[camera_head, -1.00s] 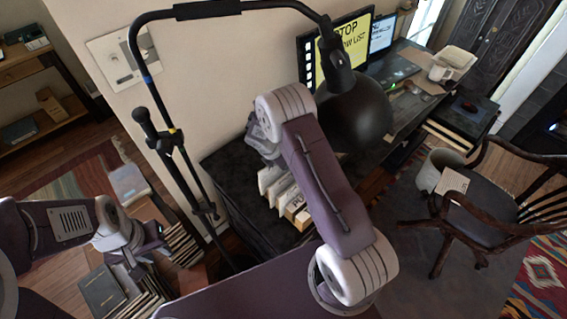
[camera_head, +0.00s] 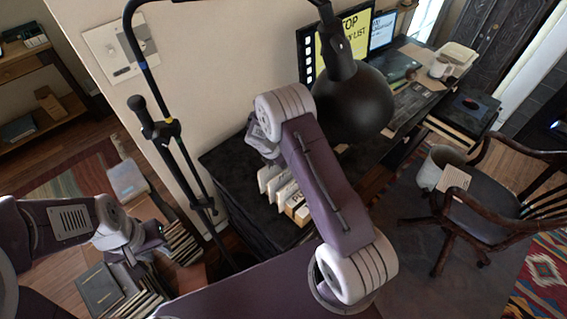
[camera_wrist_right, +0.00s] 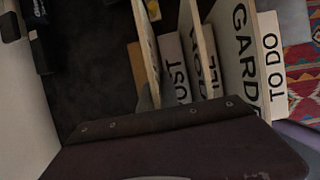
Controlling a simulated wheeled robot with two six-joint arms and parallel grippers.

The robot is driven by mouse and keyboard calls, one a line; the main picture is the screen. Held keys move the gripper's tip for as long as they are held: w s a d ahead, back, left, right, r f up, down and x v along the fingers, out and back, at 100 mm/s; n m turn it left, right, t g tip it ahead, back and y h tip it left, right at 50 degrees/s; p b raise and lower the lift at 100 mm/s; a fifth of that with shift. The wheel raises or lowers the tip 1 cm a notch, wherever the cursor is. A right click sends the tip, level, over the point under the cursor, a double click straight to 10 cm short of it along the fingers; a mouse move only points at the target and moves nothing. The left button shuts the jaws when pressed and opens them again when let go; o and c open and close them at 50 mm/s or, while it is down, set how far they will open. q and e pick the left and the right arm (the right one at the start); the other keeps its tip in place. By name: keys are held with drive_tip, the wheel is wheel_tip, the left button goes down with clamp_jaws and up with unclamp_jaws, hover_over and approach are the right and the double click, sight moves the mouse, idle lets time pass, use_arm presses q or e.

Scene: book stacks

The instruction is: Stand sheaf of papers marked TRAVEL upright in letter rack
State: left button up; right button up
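A group of upright cream boards and white sheaves (camera_head: 285,192), apparently the letter rack, stands on the dark desk behind my right forearm. In the right wrist view the cream boards (camera_wrist_right: 203,55) stand with lettered sheaves between and beside them. One reads GARD-, cut off, and another reads TO DO (camera_wrist_right: 276,75). No TRAVEL marking is legible. A dark maroon slab with rivets (camera_wrist_right: 170,140) fills the bottom of that view; I cannot tell what it is. My right gripper's fingers are not clear in either view. My left gripper (camera_head: 150,248) is low at left, beside book stacks; its fingers are unclear.
A black lamp (camera_head: 352,105) hangs over the desk (camera_head: 235,180). A wooden chair (camera_head: 490,215) with a lettered paper (camera_head: 453,178) near it stands at right, beside a bin (camera_head: 432,165). Several books (camera_head: 105,290) stand on the floor at lower left. Monitors (camera_head: 345,42) stand at the back.

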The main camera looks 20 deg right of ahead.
drive_tip(key=v, duration=0.9)
drive_tip(key=shift+s+a+f, duration=0.1)
drive_tip(key=shift+s, duration=0.1)
drive_tip(key=shift+w, duration=0.2)
drive_tip(key=shift+s, duration=0.1)
drive_tip(key=s+a+r+m+y, duration=0.1)
drive_tip(key=s+r+m+y, duration=0.1)
drive_tip(key=s+m, duration=0.7)
drive_tip(key=s+a+r+m+y, duration=0.2)
drive_tip(key=s+r+m, duration=0.2)
drive_tip(key=s+m, duration=0.6)
drive_tip(key=m, duration=0.3)
drive_tip(key=shift+s+a, duration=0.25)
drive_tip(key=shift+s, duration=0.1)
